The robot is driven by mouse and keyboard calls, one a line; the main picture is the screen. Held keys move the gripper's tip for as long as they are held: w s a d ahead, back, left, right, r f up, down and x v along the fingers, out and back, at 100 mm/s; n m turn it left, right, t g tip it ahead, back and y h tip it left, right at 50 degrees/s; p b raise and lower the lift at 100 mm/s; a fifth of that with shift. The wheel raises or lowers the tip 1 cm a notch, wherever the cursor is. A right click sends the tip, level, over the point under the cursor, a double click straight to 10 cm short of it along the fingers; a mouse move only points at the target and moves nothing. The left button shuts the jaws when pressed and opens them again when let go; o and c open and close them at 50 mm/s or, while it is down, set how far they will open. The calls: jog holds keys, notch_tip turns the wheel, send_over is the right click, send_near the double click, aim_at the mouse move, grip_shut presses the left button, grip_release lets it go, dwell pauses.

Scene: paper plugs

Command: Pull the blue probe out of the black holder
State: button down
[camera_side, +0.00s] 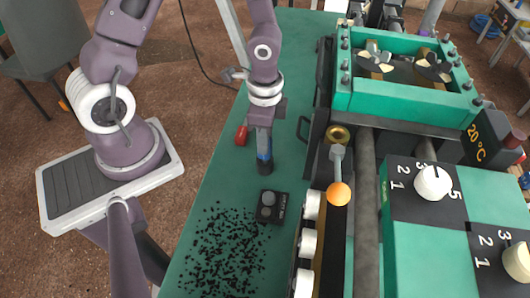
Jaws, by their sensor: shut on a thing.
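The blue probe (264,157) stands upright on the green table, left of the machine. My gripper (264,145) points straight down and is shut on the probe's upper part; its fingers hide that part. A short black cylinder (265,168), which looks like the black holder, is directly below the blue part. I cannot tell how deep the probe sits in it, and I see no clear gap between them.
A black block with a grey round knob (269,200) is just in front. Dark crumbs (225,245) cover the near table. A small red object (241,135) lies to the left. The green machine (420,110), with an orange-balled lever (339,194), stands to the right.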

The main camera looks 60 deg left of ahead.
jog(key=shift+r, duration=0.1)
jog(key=shift+r, duration=2)
jog(key=shift+r, duration=1.5)
